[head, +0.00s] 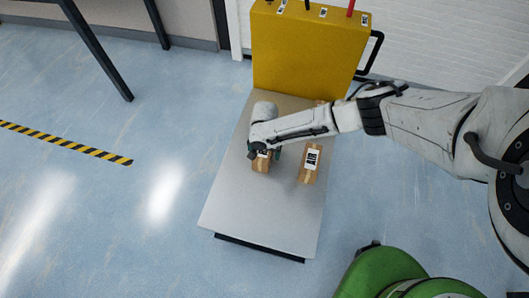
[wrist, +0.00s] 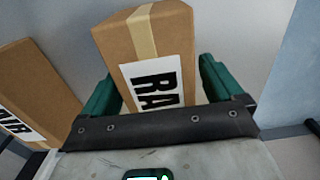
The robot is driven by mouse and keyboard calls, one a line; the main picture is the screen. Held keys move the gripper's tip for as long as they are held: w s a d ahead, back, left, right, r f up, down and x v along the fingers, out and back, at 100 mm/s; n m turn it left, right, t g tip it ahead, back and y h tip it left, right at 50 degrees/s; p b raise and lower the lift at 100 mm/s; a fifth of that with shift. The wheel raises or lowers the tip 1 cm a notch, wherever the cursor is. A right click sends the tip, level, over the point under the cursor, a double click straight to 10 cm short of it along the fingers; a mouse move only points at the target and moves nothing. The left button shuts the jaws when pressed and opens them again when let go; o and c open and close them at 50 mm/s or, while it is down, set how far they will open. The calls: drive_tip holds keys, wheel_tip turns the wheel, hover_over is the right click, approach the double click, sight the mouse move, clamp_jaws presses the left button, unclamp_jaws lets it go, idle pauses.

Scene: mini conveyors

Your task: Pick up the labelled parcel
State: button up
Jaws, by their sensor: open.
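A brown cardboard parcel (head: 261,165) with tape and a white label lies on the grey top of a low platform, directly below my gripper (head: 268,153). In the wrist view this parcel (wrist: 145,40) shows a white label with large black letters. My open gripper (wrist: 157,85) has one green finger on each side of it; I cannot tell whether they touch it. A second labelled parcel (head: 311,163) lies to the right on the platform. In the wrist view a parcel (wrist: 40,80) with a partly cut-off label is at the left.
The grey platform (head: 255,214) is bare toward its front. A yellow case-like box (head: 305,50) stands at its back end. A brown edge shows behind my arm, mostly hidden. Blue floor (head: 110,215) is open to the left, with striped tape (head: 70,144).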

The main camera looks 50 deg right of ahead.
drive_tip(key=shift+c, duration=0.3)
drive_tip(key=c, duration=1.2)
drive_tip(key=shift+r, duration=0.1)
